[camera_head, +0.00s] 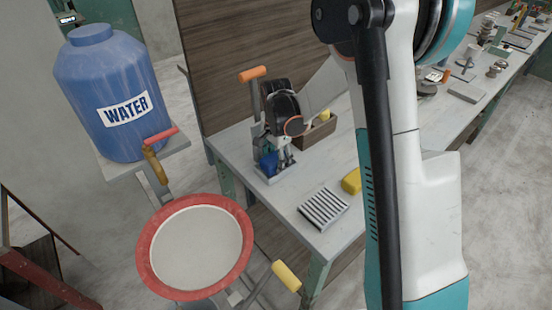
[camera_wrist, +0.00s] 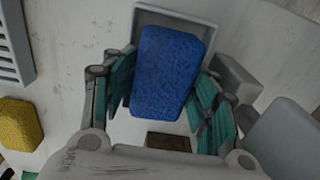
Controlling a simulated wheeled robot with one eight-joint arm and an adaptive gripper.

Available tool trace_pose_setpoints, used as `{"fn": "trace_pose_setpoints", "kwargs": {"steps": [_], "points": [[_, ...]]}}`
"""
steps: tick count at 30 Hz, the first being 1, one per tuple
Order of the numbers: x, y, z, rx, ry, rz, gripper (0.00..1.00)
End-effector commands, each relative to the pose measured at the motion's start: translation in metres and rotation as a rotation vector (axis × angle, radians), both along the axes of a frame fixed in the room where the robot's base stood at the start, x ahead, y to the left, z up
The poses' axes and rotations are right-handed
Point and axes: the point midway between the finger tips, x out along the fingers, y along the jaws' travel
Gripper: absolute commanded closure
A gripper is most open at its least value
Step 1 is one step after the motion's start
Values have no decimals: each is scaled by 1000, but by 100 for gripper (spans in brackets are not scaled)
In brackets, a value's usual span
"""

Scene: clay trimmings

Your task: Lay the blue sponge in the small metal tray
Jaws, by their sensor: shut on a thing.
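The blue sponge (camera_wrist: 172,72) is between the teal-padded fingers of my gripper (camera_wrist: 165,92), which is shut on it. In the head view, the sponge (camera_head: 267,164) shows as a small blue patch below my gripper (camera_head: 276,158). The small metal tray (camera_wrist: 176,14) is grey, and its rim shows behind the sponge in the wrist view. In the head view, the tray (camera_head: 287,174) lies on the bench directly under my gripper. The sponge and fingers hide much of its inside. I cannot tell whether the sponge touches the tray floor.
A slatted grey rack (camera_head: 324,208) and a yellow sponge (camera_head: 351,181) lie on the bench (camera_head: 293,210) nearby. A wooden box (camera_head: 320,131) stands just behind my gripper. A blue water barrel (camera_head: 112,95) and a red-rimmed basin (camera_head: 195,248) are at left, off the bench.

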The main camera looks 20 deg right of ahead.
Motion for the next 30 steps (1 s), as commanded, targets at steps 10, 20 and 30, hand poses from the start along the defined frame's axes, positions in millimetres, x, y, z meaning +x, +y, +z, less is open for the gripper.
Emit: {"fn": "trace_pose_setpoints", "kwargs": {"steps": [10, 20, 30], "points": [[-2, 1, -5, 2, 4, 1, 21], [0, 1, -3, 2, 1, 1, 21], [1, 1, 5, 2, -2, 1, 21]]}}
